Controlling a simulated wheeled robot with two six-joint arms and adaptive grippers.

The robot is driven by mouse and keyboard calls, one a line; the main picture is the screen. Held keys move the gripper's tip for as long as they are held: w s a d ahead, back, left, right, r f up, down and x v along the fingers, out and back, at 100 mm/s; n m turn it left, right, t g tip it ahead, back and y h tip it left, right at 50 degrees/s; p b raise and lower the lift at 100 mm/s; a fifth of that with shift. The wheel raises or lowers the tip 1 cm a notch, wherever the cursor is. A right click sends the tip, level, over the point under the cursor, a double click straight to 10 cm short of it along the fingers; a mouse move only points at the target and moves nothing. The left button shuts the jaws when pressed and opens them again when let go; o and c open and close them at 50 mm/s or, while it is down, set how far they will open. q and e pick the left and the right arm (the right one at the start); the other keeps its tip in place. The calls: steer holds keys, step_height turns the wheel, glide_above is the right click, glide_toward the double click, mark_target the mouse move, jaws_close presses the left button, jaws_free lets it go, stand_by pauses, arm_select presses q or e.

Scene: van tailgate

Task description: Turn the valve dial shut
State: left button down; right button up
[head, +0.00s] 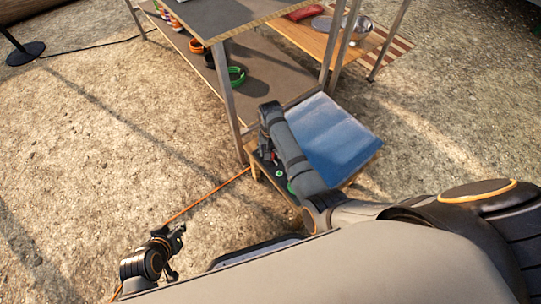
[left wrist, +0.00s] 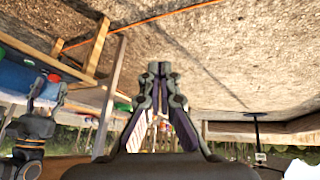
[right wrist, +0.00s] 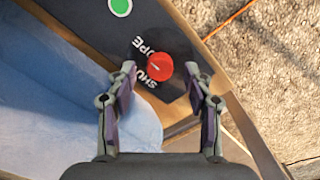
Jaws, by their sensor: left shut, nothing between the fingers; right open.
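The red valve dial (right wrist: 159,66) sits on a dark panel (right wrist: 105,32) with white lettering beside it, partly readable as "SHU" and "OPE". A short pale mark shows on the dial. My right gripper (right wrist: 160,72) is open, with one fingertip on each side of the dial in the right wrist view; I cannot tell whether they touch it. In the head view my right arm hides most of the panel. My left gripper (head: 179,230) is shut and empty, low over the gravel at the lower left; its closed fingers also show in the left wrist view (left wrist: 160,70).
A blue box-like thing (head: 330,140) lies beside the panel on the low wooden stand. A green round spot (right wrist: 120,6) is on the panel. A metal-legged shelf (head: 228,105) stands behind. An orange cord (head: 205,196) crosses the gravel; open gravel lies left.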

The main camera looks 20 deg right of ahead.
steer(key=shift+f, duration=0.55)
jaws_close()
arm_select(q)
steer(key=shift+w+r+t, duration=0.5)
steer(key=shift+w+t, duration=0.1)
steer(key=shift+w, duration=0.3)
steer(key=shift+s, duration=0.1)
